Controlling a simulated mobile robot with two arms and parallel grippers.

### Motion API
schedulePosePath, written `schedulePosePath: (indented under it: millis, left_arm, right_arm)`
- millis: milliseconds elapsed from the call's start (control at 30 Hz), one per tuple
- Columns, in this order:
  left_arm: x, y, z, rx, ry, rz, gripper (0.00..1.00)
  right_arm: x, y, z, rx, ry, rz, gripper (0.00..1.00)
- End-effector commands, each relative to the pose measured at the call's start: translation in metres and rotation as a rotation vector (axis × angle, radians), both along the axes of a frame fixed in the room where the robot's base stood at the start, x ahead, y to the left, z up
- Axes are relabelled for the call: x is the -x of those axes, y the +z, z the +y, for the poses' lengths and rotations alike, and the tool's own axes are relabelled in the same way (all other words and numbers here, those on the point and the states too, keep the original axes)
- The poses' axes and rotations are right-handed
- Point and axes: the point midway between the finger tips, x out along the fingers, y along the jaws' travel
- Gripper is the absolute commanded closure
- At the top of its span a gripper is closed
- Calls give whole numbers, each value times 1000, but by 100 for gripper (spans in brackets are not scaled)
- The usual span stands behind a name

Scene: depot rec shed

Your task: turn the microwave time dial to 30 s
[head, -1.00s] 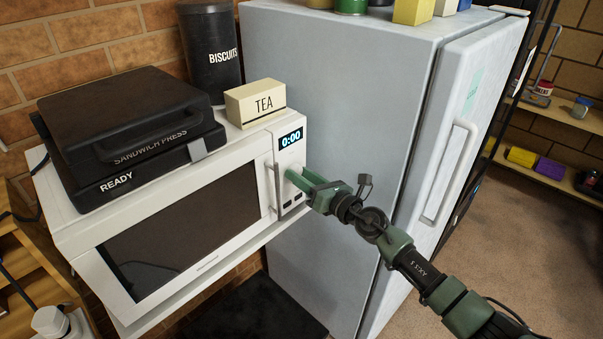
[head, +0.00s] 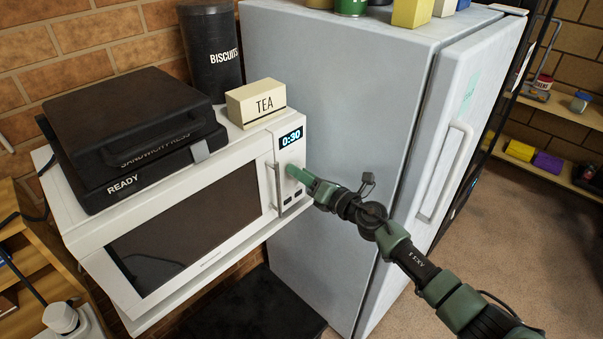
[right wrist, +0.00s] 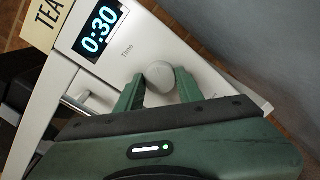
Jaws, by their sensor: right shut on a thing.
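The white microwave (head: 88,237) stands on a shelf with its door closed. Its display (head: 291,137) reads 0:30, and the display also shows in the right wrist view (right wrist: 98,32). The round time dial (right wrist: 160,76) sits below the display, next to the word "Time". My right gripper (head: 290,171) is at the control panel, and its green fingers (right wrist: 158,90) are shut on the dial, one on each side. In the head view the fingers hide the dial. My left gripper is in neither view.
A black sandwich press (head: 135,140) and a TEA box (head: 256,103) stand on top of the microwave. A BISCUITS canister (head: 210,48) is behind them. A tall grey fridge (head: 325,130) stands close on the right, behind my right arm.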

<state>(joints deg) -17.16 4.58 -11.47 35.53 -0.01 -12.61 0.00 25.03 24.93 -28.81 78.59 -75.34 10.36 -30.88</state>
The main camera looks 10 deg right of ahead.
Motion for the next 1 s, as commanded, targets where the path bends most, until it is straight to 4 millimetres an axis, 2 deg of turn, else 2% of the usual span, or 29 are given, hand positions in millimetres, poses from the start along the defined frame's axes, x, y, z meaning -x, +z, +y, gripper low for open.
schedulePosePath:
  millis: [133, 167, 200, 233, 533, 633, 1000]
  left_arm:
    - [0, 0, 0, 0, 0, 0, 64]
    - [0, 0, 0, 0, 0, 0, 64]
    - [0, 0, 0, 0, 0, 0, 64]
    - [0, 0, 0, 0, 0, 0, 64]
    - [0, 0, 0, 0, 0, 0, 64]
    - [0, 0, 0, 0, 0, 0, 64]
    - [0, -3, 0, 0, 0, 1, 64]
  right_arm:
    - [0, -1, 0, 1, -2, 1, 100]
    - [0, -1, -1, 0, -2, 0, 58]
    - [0, -1, 0, 1, -2, 1, 47]
    - [0, -1, 0, 1, -2, 1, 42]
    - [1, 0, -1, 1, -1, 0, 42]
    - [6, -1, -5, 3, -1, 1, 42]
    - [57, 0, -34, 3, -1, 1, 42]
